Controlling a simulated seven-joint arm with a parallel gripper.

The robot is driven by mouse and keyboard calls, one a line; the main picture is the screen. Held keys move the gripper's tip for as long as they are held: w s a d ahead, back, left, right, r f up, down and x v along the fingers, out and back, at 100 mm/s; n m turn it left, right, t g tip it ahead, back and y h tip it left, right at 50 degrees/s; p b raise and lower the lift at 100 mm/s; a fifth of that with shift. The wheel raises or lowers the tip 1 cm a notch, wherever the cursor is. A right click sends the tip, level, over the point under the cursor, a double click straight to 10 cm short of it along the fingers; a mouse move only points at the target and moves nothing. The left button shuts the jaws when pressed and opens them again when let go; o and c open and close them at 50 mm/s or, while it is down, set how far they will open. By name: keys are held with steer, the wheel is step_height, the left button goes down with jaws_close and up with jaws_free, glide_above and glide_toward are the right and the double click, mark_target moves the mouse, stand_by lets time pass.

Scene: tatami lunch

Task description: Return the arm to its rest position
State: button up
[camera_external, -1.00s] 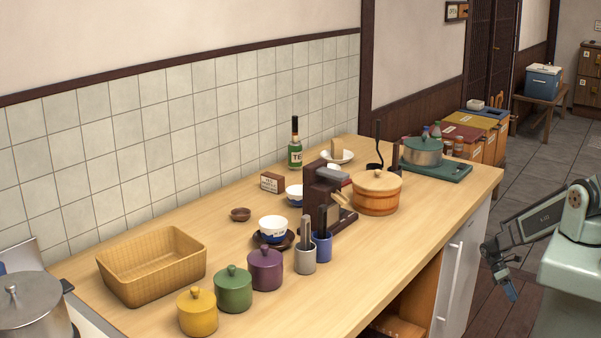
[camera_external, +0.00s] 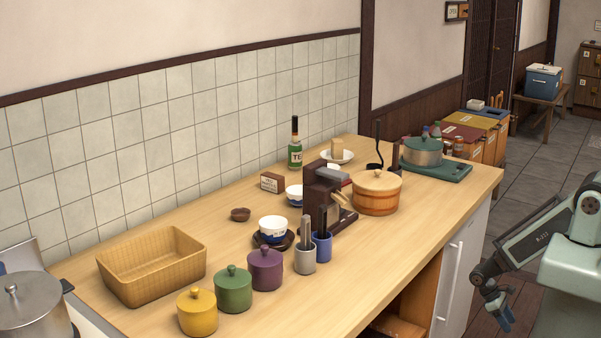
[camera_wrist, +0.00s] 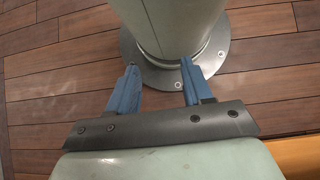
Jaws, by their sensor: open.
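My gripper (camera_external: 503,318) hangs low at the right of the external view, off the counter's right end and close to my own base. Its fingers point down. In the wrist view the two blue fingers (camera_wrist: 158,88) are spread apart with nothing between their tips. Beyond them the wrist view shows my round base plate and the floor (camera_wrist: 60,80). My gripper holds nothing.
The wooden counter (camera_external: 340,290) stands left of my arm, with a white door on its near side. It bears a basket (camera_external: 150,275), several lidded pots, bowls, a wooden tub (camera_external: 377,195) and a green tray (camera_external: 450,172). An orange edge (camera_wrist: 300,150) shows at the wrist view's lower right.

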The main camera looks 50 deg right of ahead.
steer(key=shift+w+a+f+t, duration=0.3)
steer(key=shift+a+f+t, duration=0.1)
steer(key=shift+a, duration=0.15)
steer(key=shift+w+a+f+t, duration=0.3)
steer(key=shift+a+f, duration=0.1)
steer(key=shift+a, duration=0.15)
